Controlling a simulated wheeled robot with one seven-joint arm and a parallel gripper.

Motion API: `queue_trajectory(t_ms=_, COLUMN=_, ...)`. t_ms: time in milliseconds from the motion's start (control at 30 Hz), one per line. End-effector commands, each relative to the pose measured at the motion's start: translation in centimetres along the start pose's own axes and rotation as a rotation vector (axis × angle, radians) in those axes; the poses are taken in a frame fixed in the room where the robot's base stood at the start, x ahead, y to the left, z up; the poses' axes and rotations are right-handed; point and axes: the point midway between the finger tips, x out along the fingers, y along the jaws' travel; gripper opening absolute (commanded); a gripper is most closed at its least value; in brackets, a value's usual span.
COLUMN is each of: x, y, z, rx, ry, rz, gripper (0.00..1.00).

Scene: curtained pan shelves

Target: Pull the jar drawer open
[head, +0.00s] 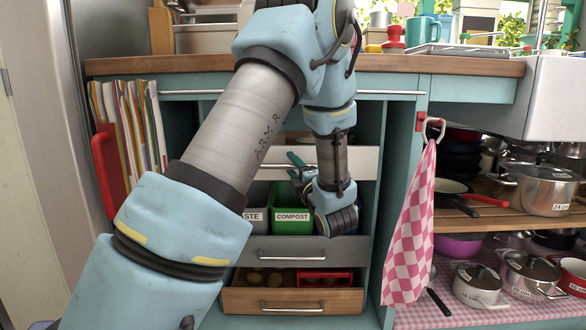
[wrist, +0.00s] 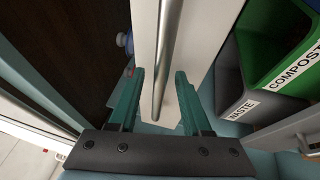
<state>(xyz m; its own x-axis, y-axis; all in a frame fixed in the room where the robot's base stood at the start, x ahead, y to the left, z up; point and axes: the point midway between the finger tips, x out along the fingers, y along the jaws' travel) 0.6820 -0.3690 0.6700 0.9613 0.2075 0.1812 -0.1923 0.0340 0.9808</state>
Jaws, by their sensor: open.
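The jar drawer has a white front (head: 358,163) with a long metal handle (wrist: 168,50). In the head view it is the upper drawer under the counter, partly covered by my arm. My gripper (wrist: 160,76) is open, with its green fingers on either side of the handle bar in the wrist view. It also shows in the head view (head: 298,172) at the drawer front. I cannot tell whether the fingers touch the bar. A dark space lies beside the front in the wrist view, with a small blue object (wrist: 125,41); what else is inside is hidden.
Below are a green compost bin (head: 292,220), a grey waste bin (head: 254,219), a grey drawer (head: 305,250) and an open wooden drawer (head: 290,300). A checked towel (head: 412,230) hangs to the right, beside pan shelves. A red-handled file rack (head: 107,175) stands left.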

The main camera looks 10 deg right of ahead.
Motion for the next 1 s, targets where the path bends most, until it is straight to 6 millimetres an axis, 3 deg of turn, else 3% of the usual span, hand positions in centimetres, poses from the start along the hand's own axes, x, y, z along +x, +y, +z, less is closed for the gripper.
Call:
queue_trajectory(t_ms=200, x=0.01, y=0.02, z=-0.01, rx=0.0, ry=0.0, rz=0.0, gripper=0.46)
queue_trajectory(t_ms=600, x=-0.01, y=0.03, z=-0.01, rx=0.0, ry=0.001, rz=0.001, gripper=0.01)
queue_trajectory(t_ms=1000, x=-0.01, y=0.04, z=-0.01, rx=-0.001, ry=0.001, rz=0.001, gripper=0.0)
